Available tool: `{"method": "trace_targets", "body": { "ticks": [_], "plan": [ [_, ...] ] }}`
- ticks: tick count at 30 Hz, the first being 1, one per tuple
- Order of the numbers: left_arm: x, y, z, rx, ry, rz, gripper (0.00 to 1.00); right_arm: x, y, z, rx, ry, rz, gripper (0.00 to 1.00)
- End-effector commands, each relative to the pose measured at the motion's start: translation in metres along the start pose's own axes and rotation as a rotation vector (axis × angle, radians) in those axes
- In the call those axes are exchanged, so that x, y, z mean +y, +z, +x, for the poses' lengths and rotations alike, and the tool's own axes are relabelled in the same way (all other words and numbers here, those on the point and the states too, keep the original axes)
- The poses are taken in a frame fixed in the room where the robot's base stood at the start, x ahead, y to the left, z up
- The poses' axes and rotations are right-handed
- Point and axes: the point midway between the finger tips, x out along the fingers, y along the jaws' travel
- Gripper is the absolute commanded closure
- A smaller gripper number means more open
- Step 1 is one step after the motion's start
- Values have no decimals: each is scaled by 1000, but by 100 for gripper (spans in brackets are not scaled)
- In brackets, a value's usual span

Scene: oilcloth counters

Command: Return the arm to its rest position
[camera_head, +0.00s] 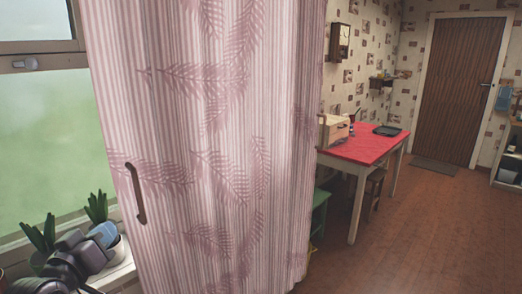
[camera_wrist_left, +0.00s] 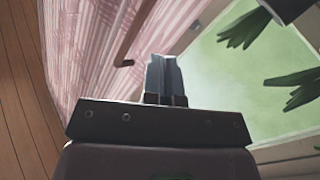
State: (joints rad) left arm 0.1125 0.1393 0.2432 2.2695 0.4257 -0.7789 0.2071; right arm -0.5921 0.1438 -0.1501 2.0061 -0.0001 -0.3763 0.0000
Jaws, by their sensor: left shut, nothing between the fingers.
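My left gripper (camera_head: 102,236) is at the lower left of the head view, in front of the window sill and potted plants. In the left wrist view its fingers (camera_wrist_left: 163,75) are together with nothing between them. They point toward the pink surface and the window, and I see no contact. My left arm comes in from the bottom left corner. My right gripper is in neither view.
A tall pink striped panel with leaf prints (camera_head: 215,120) stands close ahead, with a brown handle (camera_head: 136,193). Spiky potted plants (camera_head: 97,208) stand by the window (camera_head: 45,130). A red-topped table (camera_head: 365,149) is further right. The wooden floor (camera_head: 425,235) at right is clear.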

Motion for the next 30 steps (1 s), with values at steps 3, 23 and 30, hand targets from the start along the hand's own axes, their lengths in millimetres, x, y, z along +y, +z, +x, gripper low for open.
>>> {"method": "trace_targets", "body": {
  "ticks": [3, 23, 30],
  "plan": [
    [-13, 65, -32, -215, -79, 81, 100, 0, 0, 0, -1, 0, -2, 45],
    [-37, 246, -248, -1091, -331, 327, 100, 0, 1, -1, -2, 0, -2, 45],
    [-34, 262, -296, -1250, -364, 351, 100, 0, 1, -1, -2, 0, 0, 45]
  ]
}}
